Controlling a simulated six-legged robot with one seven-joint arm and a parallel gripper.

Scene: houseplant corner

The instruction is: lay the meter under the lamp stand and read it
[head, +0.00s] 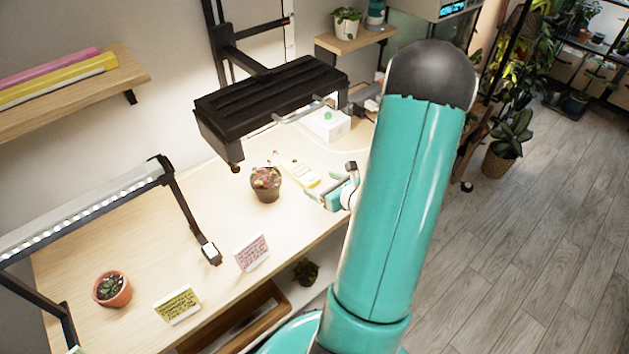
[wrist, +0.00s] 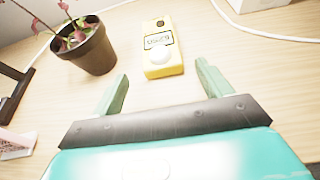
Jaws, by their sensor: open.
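The meter (head: 303,174) is a yellow handheld device lying on the wooden desk, right of a dark brown pot with a reddish plant (head: 266,184). In the wrist view the meter (wrist: 157,38) shows a small display and a white dome at its near end. My gripper (wrist: 163,72) is open and empty, its green fingers spread either side of the meter's near end and short of it. In the head view my gripper (head: 328,192) is just right of the meter. A low LED bar lamp on black legs (head: 90,212) stands at the left.
A large black lamp head (head: 270,98) hangs on an arm over the desk's back. A terracotta pot (head: 112,290), a yellow card (head: 178,305) and a pink card (head: 252,253) stand near the front. A white box (head: 328,124) sits behind; clear desk lies centre-left.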

